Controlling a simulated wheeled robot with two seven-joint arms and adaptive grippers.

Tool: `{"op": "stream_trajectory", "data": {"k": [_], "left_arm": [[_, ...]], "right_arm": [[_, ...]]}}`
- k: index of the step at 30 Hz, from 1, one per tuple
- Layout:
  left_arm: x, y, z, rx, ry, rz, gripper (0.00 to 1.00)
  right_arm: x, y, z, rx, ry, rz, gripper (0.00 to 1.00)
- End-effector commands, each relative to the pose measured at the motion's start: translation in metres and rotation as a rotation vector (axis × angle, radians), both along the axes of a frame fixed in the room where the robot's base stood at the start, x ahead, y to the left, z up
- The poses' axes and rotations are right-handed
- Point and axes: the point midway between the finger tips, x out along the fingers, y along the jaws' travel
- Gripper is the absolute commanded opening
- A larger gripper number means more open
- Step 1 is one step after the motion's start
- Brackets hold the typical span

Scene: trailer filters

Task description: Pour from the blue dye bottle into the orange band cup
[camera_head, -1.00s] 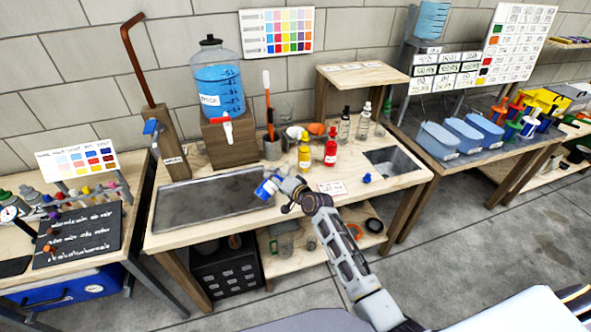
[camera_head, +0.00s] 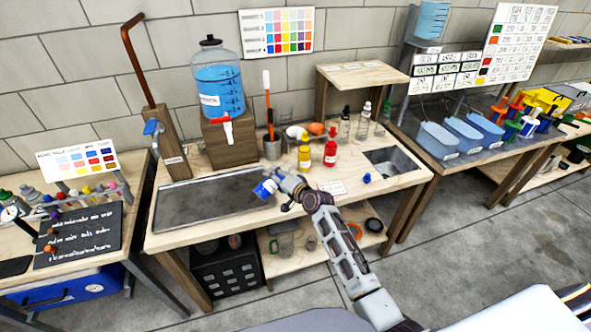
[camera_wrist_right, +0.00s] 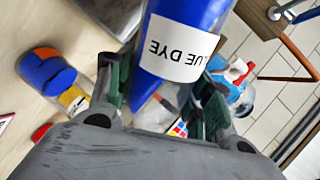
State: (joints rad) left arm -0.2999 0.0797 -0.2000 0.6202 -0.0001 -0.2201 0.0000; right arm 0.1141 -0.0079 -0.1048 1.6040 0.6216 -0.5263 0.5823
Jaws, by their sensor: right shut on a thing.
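My right gripper (camera_head: 279,183) is shut on the blue dye bottle (camera_head: 264,189), at the right end of the sink tray. The bottle is tilted over, with a white label on its side. In the right wrist view the blue dye bottle (camera_wrist_right: 187,45) sits between both fingers of the right gripper (camera_wrist_right: 160,95), its label reading upside down. I cannot make out the orange band cup for certain; the arm and gripper cover part of the bench. No stream of dye shows. My left gripper is not in view.
A yellow bottle (camera_head: 304,157) and a red bottle (camera_head: 330,152) stand behind the gripper. A blue water jug (camera_head: 218,88) stands on a wooden block. The grey sink tray (camera_head: 205,203) looks empty.

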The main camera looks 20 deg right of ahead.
Motion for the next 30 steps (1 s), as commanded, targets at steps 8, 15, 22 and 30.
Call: {"op": "stream_trajectory", "data": {"k": [8, 15, 22, 30], "left_arm": [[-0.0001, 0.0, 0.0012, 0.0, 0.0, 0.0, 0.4], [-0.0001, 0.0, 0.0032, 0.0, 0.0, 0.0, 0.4], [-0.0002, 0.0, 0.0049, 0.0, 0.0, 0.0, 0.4], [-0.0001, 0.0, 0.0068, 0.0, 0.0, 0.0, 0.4]], "right_arm": [[0.0002, 0.0003, 0.0029, 0.016, 0.007, 0.0, 0.16], [0.0006, -0.0004, 0.0042, 0.029, 0.014, 0.0, 0.16], [0.001, -0.001, 0.0054, 0.04, 0.02, 0.0, 0.16], [0.0014, -0.0017, 0.0067, 0.054, 0.028, 0.0, 0.16]]}}
